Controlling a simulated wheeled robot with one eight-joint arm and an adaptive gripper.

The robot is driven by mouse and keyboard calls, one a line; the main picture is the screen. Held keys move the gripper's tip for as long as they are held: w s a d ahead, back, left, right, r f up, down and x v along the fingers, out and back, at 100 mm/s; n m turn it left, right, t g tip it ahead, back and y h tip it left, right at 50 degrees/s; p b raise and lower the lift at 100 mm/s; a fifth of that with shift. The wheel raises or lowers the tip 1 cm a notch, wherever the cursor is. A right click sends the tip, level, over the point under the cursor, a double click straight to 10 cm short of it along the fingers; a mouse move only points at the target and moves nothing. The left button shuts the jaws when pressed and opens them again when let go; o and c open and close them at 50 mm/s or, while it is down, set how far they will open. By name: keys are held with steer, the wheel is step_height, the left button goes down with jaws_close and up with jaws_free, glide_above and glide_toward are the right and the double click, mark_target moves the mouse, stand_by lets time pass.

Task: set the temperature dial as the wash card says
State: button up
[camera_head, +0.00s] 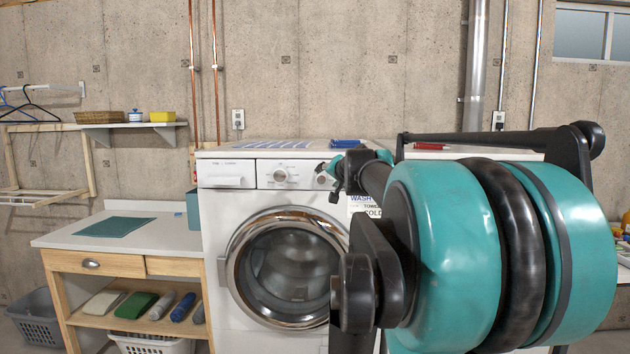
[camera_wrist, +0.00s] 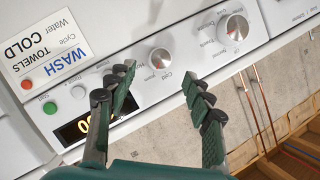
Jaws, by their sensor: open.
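The wash card (camera_wrist: 52,48) is taped on the white washer panel and reads "WASH TOWELS", "Cycle" and "Water COLD". In the head view the card (camera_head: 366,206) is partly hidden by my arm. The temperature dial (camera_wrist: 161,58), a small silver knob with a red mark, has small labels round it; one seems to read "Cold". The exact setting is too small to tell. My gripper (camera_wrist: 158,82) is open, its two fingertips to either side of the temperature dial and apparently short of it. In the head view my gripper (camera_head: 330,181) is at the panel.
A larger cycle dial (camera_wrist: 233,28), a lit display (camera_wrist: 82,127), a red button (camera_wrist: 27,84) and a green button (camera_wrist: 50,107) share the panel. The washer (camera_head: 215,255) stands beside a wooden bench (camera_head: 60,240). A blue item (camera_head: 346,143) lies on top.

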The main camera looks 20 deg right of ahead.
mark_target(322, 180)
steer(key=shift+x, duration=2.65)
steer(key=c, duration=1.2)
